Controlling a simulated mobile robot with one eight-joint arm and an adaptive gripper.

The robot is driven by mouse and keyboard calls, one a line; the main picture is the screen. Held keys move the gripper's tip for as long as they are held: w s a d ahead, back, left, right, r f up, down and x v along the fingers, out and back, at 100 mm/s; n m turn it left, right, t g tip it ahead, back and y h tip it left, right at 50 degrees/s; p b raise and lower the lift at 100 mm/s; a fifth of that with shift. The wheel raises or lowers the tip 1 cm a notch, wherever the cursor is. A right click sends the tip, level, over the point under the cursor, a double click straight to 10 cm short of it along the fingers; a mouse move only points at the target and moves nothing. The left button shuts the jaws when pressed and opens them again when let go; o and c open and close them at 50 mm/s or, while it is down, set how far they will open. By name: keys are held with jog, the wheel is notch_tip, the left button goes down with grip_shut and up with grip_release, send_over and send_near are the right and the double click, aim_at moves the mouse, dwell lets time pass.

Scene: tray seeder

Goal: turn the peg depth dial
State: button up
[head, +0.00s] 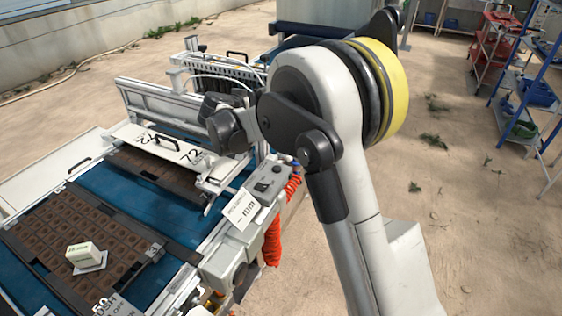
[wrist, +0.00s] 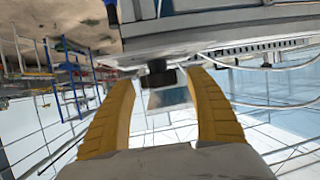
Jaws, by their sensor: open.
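In the wrist view, the two yellow fingers of my gripper (wrist: 160,80) are spread apart with nothing held. A small dark knob-like part (wrist: 157,66) shows between and beyond the fingertips, with a grey block (wrist: 166,97) beside it. I cannot tell for sure whether this dark part is the peg depth dial, or whether the fingers touch it. In the head view, my arm covers part of the tray seeder (head: 155,97). The gripper's fingers and the dial cannot be made out there.
A control box (head: 268,184) with a label plate stands at the seeder's near right side, above a red coiled hose (head: 273,240). A brown cell tray (head: 45,225) carrying a small pale box (head: 83,254) lies on the blue belt (head: 125,200). Shelving (head: 525,95) stands far right; the floor between is mostly clear.

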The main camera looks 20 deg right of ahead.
jog(key=n+t+y, duration=0.1)
jog(key=n+y, duration=0.1)
jog(key=y, duration=0.1)
jog(key=n+t+y+b, duration=0.1)
jog(key=n+y, duration=0.2)
jog(key=shift+d+n+t, duration=0.1)
jog(key=shift+n+t, duration=0.2)
jog(key=shift+f+n+y+b, duration=0.1)
jog(key=shift+n+y+b, duration=0.7)
jog(key=shift+n+y, duration=1.8)
jog(key=r+p+v, duration=0.1)
jog(key=p+v, duration=0.3)
jog(key=v, duration=0.7)
jog(key=s+a+m+g, duration=0.1)
jog(key=s+a+g, duration=0.1)
jog(key=s, duration=0.9)
jog(key=s+a+f+g, duration=0.1)
jog(key=s+a+g, duration=0.1)
jog(key=s, duration=0.9)
jog(key=shift+a+f+m+h+b, duration=0.3)
jog(key=shift+a+m+h+b, duration=0.05)
jog(key=shift+m+h, duration=0.05)
